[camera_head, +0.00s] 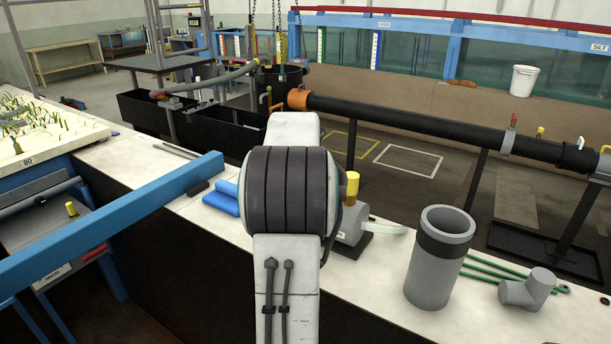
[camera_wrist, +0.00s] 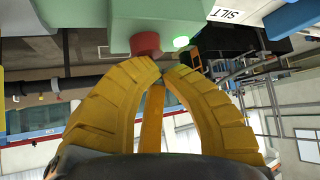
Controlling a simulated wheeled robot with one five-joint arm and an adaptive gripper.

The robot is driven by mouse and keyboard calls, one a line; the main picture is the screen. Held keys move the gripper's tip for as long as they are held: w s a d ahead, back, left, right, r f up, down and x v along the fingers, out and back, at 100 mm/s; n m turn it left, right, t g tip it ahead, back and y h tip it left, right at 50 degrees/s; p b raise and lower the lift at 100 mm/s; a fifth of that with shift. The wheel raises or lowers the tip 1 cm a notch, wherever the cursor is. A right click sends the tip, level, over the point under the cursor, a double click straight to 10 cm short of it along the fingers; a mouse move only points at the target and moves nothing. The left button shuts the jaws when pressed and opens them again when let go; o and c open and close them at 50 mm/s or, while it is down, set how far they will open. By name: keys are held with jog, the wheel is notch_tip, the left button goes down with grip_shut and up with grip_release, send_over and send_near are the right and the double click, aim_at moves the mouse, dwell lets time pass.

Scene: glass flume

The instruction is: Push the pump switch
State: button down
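In the wrist view, a pale green box (camera_wrist: 185,15) at the top carries a red round button (camera_wrist: 145,44) and a bright green lit button (camera_wrist: 181,42) side by side; it looks like the pump switch. My gripper (camera_wrist: 165,67) has ribbed yellow fingers that curve together, with their tips meeting or nearly meeting just below the two buttons in the picture. It holds nothing that I can see. Whether the tips touch a button cannot be told. In the head view my arm fills the middle, and neither gripper nor switch can be made out.
In the head view a grey pipe piece (camera_head: 434,265), a grey tee fitting (camera_head: 528,290) and green rods stand or lie on the white bench at right. A small pump (camera_head: 352,222) stands beside my arm. A blue beam (camera_head: 110,225) crosses at left.

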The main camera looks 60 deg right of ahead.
jog(key=shift+r+p, duration=2.2)
jog(key=shift+r, duration=0.75)
jog(key=w+a+f+n+t+y, duration=0.1)
jog(key=w+a+n+y, duration=0.15)
jog(key=a, duration=1.15)
jog(key=w+a+n+y, duration=0.2)
jog(key=w+a+n, duration=0.15)
jog(key=a, duration=1.05)
jog(key=s+a+f+n+y, duration=0.2)
jog(key=s+a, duration=0.5)
jog(key=a, duration=0.4)
jog(key=s+a+f+n+g+y, duration=0.1)
jog(key=s+a+f+n, duration=0.3)
jog(key=a, duration=0.7)
jog(key=s+f, duration=0.2)
jog(key=s, duration=0.2)
jog(key=shift+f+g+y, duration=0.3)
jog(key=shift+f+y, duration=0.05)
jog(key=shift+d, duration=0.15)
